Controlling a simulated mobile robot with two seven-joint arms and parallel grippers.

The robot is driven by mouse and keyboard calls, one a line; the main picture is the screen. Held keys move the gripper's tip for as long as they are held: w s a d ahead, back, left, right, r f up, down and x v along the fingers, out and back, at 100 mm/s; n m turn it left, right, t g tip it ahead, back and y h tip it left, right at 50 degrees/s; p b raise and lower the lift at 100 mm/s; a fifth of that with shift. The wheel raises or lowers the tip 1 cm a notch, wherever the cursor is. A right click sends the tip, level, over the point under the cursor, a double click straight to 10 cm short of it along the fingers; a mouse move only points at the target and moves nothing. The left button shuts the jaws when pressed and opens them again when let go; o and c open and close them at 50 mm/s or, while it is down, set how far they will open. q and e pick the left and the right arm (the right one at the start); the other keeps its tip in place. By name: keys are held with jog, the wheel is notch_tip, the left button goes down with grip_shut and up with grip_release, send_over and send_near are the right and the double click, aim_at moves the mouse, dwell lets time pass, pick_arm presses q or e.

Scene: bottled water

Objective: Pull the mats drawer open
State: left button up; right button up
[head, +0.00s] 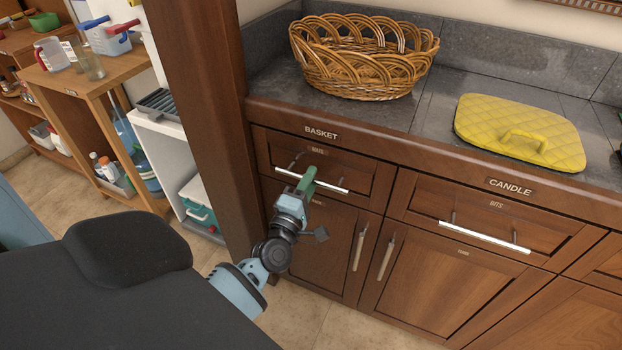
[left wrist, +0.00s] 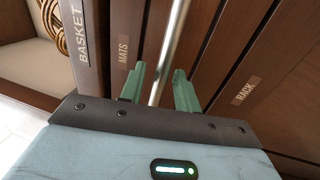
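The mats drawer (head: 368,181) is a brown wooden front under the counter's BASKET label, and it looks shut. Its small MATS label (left wrist: 123,53) is readable in the left wrist view. Its silver bar handle (head: 334,187) runs across the front, and the bar also shows in the left wrist view (left wrist: 172,40). My left gripper (head: 308,181) is at the handle. In the left wrist view its green fingers (left wrist: 161,88) are apart, one on each side of the bar, with small gaps showing. My right gripper is not in view.
A wicker basket (head: 362,85) and a yellow quilted mat-like item with a handle (head: 520,132) are on the counter. Another drawer (head: 540,231) with a bar handle is to the right. Cupboard doors (head: 440,285) are below. A wooden post (head: 205,110) stands left of the drawer.

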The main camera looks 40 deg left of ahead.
pick_arm(q)
jog(key=shift+w+a, duration=0.1)
jog(key=shift+w, duration=0.3)
jog(key=shift+c, duration=0.2)
grip_shut()
